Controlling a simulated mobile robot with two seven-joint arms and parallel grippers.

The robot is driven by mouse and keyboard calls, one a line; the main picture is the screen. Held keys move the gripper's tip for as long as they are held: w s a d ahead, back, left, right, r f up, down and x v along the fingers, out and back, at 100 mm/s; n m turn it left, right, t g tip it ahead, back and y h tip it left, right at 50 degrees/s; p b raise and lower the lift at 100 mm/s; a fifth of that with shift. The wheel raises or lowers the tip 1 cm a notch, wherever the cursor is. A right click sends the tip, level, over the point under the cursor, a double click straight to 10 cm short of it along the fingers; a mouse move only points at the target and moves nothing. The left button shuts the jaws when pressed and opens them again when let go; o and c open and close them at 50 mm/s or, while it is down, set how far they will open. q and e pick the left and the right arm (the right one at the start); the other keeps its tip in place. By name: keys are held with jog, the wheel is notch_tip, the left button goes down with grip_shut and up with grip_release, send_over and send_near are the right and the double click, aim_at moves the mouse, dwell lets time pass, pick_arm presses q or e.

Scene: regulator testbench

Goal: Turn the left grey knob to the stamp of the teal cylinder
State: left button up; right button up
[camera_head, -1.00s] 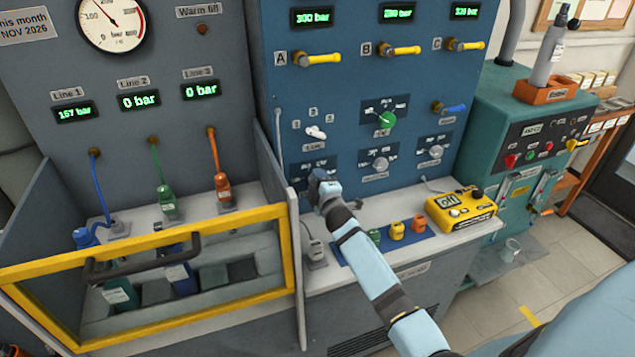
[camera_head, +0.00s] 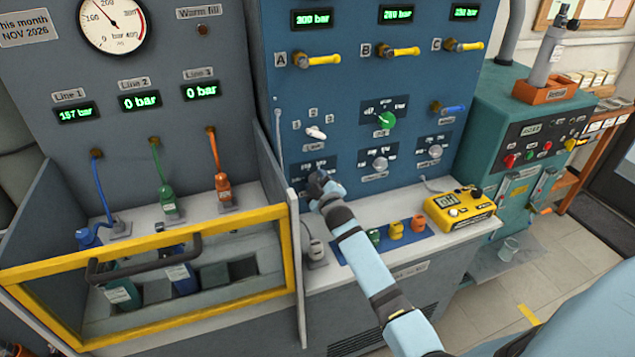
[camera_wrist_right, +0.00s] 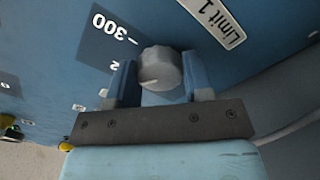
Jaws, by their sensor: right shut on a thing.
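The left grey knob (camera_wrist_right: 161,68) shows in the right wrist view, on a dark blue scale plate (camera_wrist_right: 100,45) with a "300" mark, beside a "Limit 1" label. My right gripper (camera_wrist_right: 160,80) is shut on it, one finger on each side. In the head view my right gripper (camera_head: 319,186) hides this knob at the lower left of the blue panel. The teal cylinder (camera_head: 121,291) leans in the bay behind the yellow-framed guard. Its pale label is too small to read. My left gripper is out of view.
Two other grey knobs (camera_head: 380,163) (camera_head: 435,152) and a green knob (camera_head: 386,120) are to the right. A white switch (camera_head: 316,132) is just above my gripper. The guard's side wall (camera_head: 297,260) stands close on the left. A yellow device (camera_head: 460,208) lies on the bench.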

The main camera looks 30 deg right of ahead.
jog(key=o, duration=0.9)
jog(key=v, duration=1.4)
jog(key=shift+w+a+b, duration=0.1)
jog(key=shift+b, duration=0.2)
